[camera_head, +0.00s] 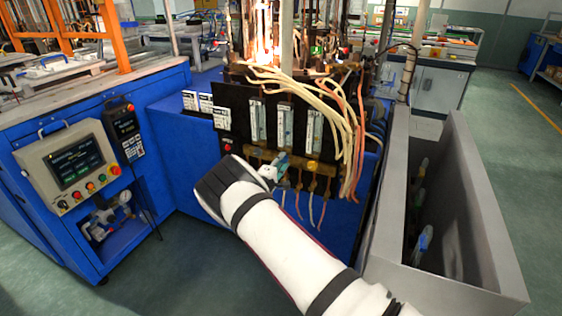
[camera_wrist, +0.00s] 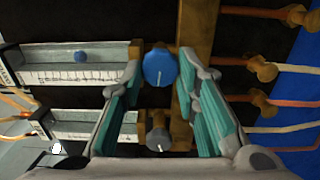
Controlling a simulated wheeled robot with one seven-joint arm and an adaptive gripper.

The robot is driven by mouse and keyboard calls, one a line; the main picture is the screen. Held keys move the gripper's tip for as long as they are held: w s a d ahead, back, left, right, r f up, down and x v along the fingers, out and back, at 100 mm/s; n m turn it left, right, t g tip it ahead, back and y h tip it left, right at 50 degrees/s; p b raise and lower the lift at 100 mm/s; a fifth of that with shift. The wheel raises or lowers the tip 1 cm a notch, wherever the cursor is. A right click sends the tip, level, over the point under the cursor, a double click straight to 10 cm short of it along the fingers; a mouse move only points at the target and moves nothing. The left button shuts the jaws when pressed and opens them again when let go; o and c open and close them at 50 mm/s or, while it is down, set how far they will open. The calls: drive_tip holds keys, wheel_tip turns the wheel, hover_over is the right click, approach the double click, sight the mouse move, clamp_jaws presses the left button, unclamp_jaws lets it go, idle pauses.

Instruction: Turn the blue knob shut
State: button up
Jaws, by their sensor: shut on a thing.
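The blue knob (camera_wrist: 160,66) is round with a short white line on its face. In the wrist view it sits between my fingertips at the end of a flow tube with a scale. My gripper (camera_wrist: 161,73) has a finger with a teal pad on each side of the knob and is shut on it. In the head view my gripper (camera_head: 276,164) reaches the lower edge of the black panel (camera_head: 240,119); I cannot make out the blue knob there.
A grey knob (camera_wrist: 158,136) with a white mark sits beside the blue one, between my fingers' bases. Brass fittings and hoses (camera_wrist: 262,69) are close by. Pale hoses (camera_head: 345,115) hang at the panel's right. A grey open bin (camera_head: 480,190) stands right.

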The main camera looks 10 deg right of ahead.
drive_tip(key=shift+m+p, duration=0.3)
drive_tip(key=shift+m, duration=0.5)
drive_tip(key=o, duration=1.2)
drive_tip(key=shift+c, duration=0.2)
drive_tip(key=v, duration=1.2)
